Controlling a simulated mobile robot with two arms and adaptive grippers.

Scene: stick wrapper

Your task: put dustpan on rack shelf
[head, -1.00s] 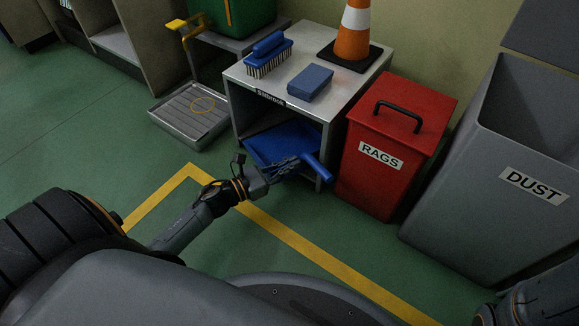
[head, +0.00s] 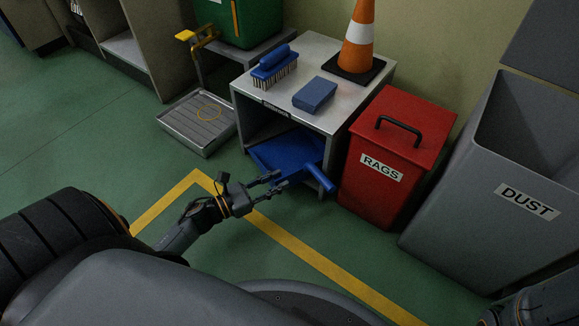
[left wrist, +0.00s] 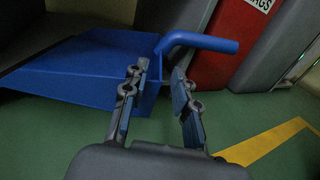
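The blue dustpan (head: 285,152) sits in the lower opening of the grey rack (head: 242,112). Its round handle (head: 318,178) sticks out at the front right, near the rack's right front leg. The dustpan also shows in the left wrist view (left wrist: 75,70), with its handle reaching right. What supports the pan's underside is hidden. My left gripper (head: 280,180) is in front of the rack, fingers apart and empty, pointing at the dustpan. In the left wrist view the open fingers (left wrist: 160,75) have nothing held between them. My right gripper is not in view.
On the rack top are a blue brush (head: 273,66), a blue block (head: 314,94) and an orange cone (head: 357,42). A red rags bin (head: 385,150) stands close on the right, then a grey dust bin (head: 500,190). A metal tray (head: 195,123) lies left. The front floor is clear.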

